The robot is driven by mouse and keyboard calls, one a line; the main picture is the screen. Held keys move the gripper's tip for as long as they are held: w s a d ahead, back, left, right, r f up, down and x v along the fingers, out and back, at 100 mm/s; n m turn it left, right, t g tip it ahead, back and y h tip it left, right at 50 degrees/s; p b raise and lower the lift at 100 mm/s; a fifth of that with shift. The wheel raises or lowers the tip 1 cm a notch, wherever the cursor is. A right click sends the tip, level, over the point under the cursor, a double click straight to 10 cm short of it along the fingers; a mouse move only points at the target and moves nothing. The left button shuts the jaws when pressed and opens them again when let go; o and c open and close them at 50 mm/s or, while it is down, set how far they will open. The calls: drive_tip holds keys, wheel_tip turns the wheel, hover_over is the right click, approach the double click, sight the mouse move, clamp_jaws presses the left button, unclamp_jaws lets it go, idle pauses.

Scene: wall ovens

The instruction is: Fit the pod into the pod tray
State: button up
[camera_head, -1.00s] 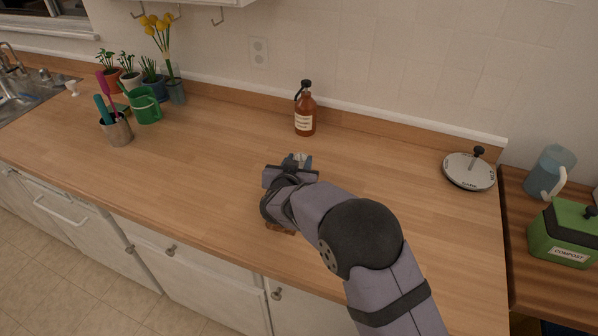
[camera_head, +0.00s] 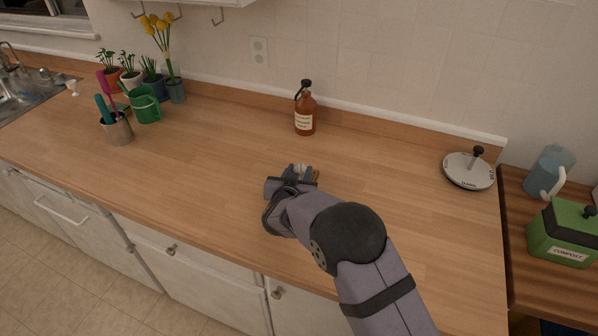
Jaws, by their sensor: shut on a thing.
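My gripper (camera_head: 301,170) is over the middle of the wooden counter, in front of the brown bottle. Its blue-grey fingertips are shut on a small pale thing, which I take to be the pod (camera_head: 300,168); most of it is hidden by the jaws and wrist. A small brown piece (camera_head: 317,175) shows just right of the fingertips, and I cannot tell whether it is part of the pod tray. No clear view of the pod tray is given; my arm covers part of the counter.
A brown pump bottle (camera_head: 305,112) stands behind my gripper. A round lidded disc (camera_head: 469,170) lies at right. A utensil cup (camera_head: 117,129), a green watering can (camera_head: 146,105) and potted plants stand at left.

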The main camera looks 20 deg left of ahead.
drive_tip(key=shift+s+d+f, duration=0.15)
drive_tip(key=shift+s+f, duration=0.05)
drive_tip(key=shift+f, duration=0.4)
drive_tip(key=o, duration=1)
drive_tip(key=shift+f, duration=0.15)
drive_tip(key=shift+r, duration=0.55)
drive_tip(key=v, duration=0.4)
drive_tip(key=b+v, duration=0.1)
drive_tip(key=v, duration=0.3)
drive_tip(key=b+v, duration=0.1)
drive_tip(key=v, duration=0.3)
drive_tip(key=shift+w+r, duration=0.2)
drive_tip(key=shift+r, duration=0.15)
